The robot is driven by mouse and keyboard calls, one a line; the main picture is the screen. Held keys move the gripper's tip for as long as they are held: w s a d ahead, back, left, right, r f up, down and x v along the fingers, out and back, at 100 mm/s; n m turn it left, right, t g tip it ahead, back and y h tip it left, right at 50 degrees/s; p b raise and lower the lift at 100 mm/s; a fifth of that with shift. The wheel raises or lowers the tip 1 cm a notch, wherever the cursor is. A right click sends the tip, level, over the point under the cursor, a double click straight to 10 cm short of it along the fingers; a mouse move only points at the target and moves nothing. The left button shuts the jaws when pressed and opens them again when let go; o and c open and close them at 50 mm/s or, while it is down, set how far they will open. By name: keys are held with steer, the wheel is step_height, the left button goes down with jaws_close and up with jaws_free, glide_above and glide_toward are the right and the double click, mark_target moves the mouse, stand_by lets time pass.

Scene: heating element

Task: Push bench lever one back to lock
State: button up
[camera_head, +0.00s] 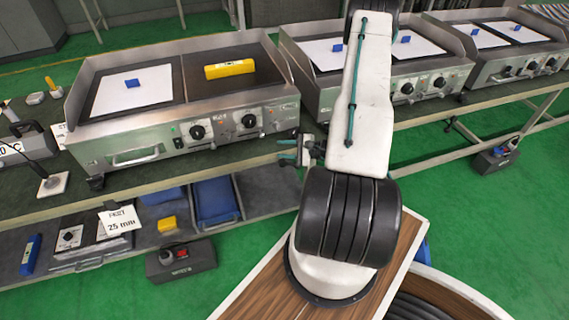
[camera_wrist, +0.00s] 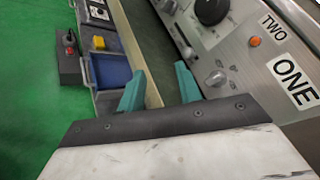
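My gripper (camera_head: 296,152) hangs beside the right front corner of the left griddle, near the bench's front edge. In the wrist view its two teal fingers (camera_wrist: 160,88) stand apart with nothing between them. A steel front panel (camera_wrist: 240,50) fills the right of the wrist view, with labels reading ONE (camera_wrist: 293,80) and TWO (camera_wrist: 271,27). Small round metal fittings (camera_wrist: 215,78) sit low on this panel, just right of the fingers. I cannot make out with certainty which part is bench lever one.
The left griddle (camera_head: 155,145) carries a yellow level (camera_head: 230,69) and a blue block (camera_head: 132,83). A lower shelf (camera_head: 265,190) holds blue trays (camera_head: 215,200). A dark switch box (camera_head: 180,262) with a red button stands on the green floor. More griddles stand behind my arm.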

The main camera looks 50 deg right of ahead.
mark_target(290, 164)
steer(key=s+d+f+m+h, duration=0.1)
steer(key=f, duration=0.2)
steer(key=s+d+f+m+h, duration=0.1)
steer(key=s+f, duration=0.1)
steer(key=f, duration=0.1)
steer(key=s+d+f+m+t+h, duration=0.1)
steer(key=s+f+h, duration=0.1)
steer(key=f, duration=0.1)
steer(key=shift+f, duration=0.2)
steer(key=shift+w+f, duration=0.2)
steer(key=shift+w, duration=0.1)
steer(key=x, duration=0.7)
steer(key=shift+d, duration=0.15)
jaws_close()
